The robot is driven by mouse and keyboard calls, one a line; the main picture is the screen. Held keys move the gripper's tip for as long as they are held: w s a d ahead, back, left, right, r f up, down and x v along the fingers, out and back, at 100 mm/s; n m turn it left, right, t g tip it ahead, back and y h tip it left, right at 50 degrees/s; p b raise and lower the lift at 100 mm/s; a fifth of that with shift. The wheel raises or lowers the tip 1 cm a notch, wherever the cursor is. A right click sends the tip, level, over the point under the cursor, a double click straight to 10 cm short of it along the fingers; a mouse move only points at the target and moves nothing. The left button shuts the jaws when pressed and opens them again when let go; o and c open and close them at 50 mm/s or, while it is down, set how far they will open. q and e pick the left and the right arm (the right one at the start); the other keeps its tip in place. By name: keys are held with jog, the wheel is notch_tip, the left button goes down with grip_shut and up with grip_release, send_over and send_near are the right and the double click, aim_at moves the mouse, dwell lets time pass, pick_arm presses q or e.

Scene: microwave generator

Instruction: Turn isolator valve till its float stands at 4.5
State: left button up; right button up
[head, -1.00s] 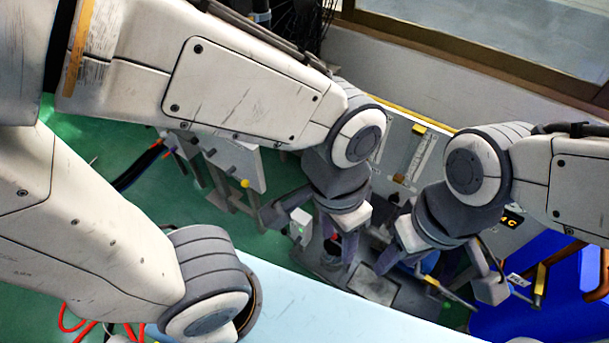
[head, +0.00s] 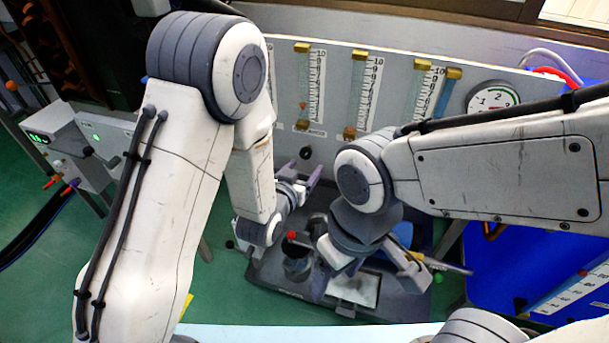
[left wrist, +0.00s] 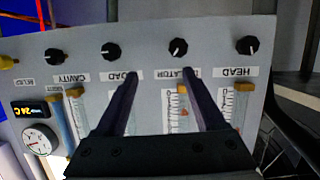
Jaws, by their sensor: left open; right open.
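The isolator valve is a black knob with a white mark (left wrist: 178,47) in the left wrist view, beside a partly covered label ending in "LATOR". Its flow tube (left wrist: 183,100) has an orange float partway along; its exact reading is too small to tell. In the head view this tube (head: 302,88) stands left of two similar tubes, above a dark knob (head: 306,152). My left gripper (left wrist: 160,75) is open and empty, its fingertips short of the knob row, between the load and isolator knobs. My right gripper (head: 366,280) is open and empty over the base.
Neighbouring knobs are load (left wrist: 112,51), cavity (left wrist: 54,56) and head (left wrist: 248,44). A round dial (head: 492,98) is at the panel's right. A blue case (head: 545,270) is at right.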

pick_arm(q)
jog(key=t+b, duration=0.2)
jog(key=b, duration=0.1)
send_near(305, 157)
jog(key=f, duration=0.1)
jog(key=t, duration=0.1)
jog(key=shift+n+t, duration=0.3)
jog(key=b+x, duration=0.1)
jog(key=x, duration=0.9)
jog(key=shift+w+d+f+b, duration=0.1)
jog(key=shift+w+b, duration=0.1)
jog(key=shift+b, duration=0.1)
pick_arm(e)
notch_tip(305, 157, down, 7)
jog(key=shift+r, duration=0.2)
pick_arm(q)
jog(key=shift+c, duration=0.3)
grip_shut()
jog(key=shift+f+n+b, duration=0.1)
jog(key=shift+n+b, duration=0.35)
jog(key=shift+n, duration=0.45)
jog(key=n, duration=0.3)
jog(key=shift+d+b, duration=0.1)
jog(key=shift+b, duration=0.25)
pick_arm(e)
jog(key=shift+f, duration=0.8)
